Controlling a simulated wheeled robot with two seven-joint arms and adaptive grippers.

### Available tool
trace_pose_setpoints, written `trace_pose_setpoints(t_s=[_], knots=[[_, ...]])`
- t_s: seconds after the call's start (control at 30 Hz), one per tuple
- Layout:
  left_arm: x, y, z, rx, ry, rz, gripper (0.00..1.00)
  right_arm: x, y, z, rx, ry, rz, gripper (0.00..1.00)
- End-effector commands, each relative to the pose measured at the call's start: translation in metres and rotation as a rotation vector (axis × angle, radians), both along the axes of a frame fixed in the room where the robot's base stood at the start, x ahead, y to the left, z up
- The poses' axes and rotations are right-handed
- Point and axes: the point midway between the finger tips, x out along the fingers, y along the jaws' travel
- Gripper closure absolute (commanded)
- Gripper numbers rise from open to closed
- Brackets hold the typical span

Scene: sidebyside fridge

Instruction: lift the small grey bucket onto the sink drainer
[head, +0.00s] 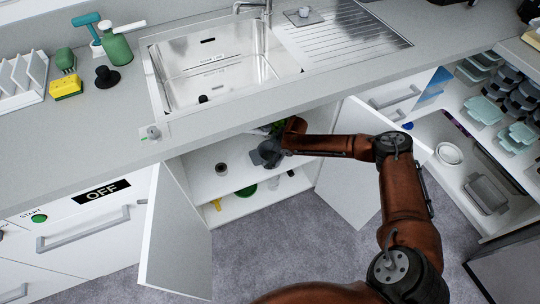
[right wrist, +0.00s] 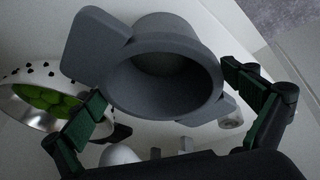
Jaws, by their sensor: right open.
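The small grey bucket (right wrist: 165,72), with flat tabs at its sides, fills the middle of the right wrist view, its round mouth facing the camera. My right gripper (right wrist: 163,84) is open, with one green-padded finger on each side of the bucket; I cannot tell whether they touch it. In the head view the bucket (head: 266,153) shows as a dark grey shape at the end of my right arm, inside the open cupboard under the sink. The ribbed sink drainer (head: 352,42) lies right of the basin. My left gripper is not in view.
Open cupboard doors (head: 178,235) (head: 350,185) flank the cupboard.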

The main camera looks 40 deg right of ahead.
Motion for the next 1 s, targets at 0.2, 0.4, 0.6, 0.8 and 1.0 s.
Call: trace_pose_setpoints(t_s=[0.2,0.4,0.6,0.8,1.0], knots=[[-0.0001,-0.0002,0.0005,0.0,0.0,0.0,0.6,0.0003,0.0001,0.0007,0.0,0.0,0.0,0.01],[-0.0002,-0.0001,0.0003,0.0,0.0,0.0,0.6,0.0002,0.0001,0.0005,0.0,0.0,0.0,0.14],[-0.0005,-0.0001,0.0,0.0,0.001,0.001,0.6,0.0,0.0002,0.0003,0.0,0.0,0.0,0.28],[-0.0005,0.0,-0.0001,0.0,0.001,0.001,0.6,-0.0002,0.0001,0.0001,0.0,0.0,0.0,0.42],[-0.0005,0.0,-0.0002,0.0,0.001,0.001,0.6,0.0011,0.0003,0.0015,0.001,-0.002,0.0,0.49]])
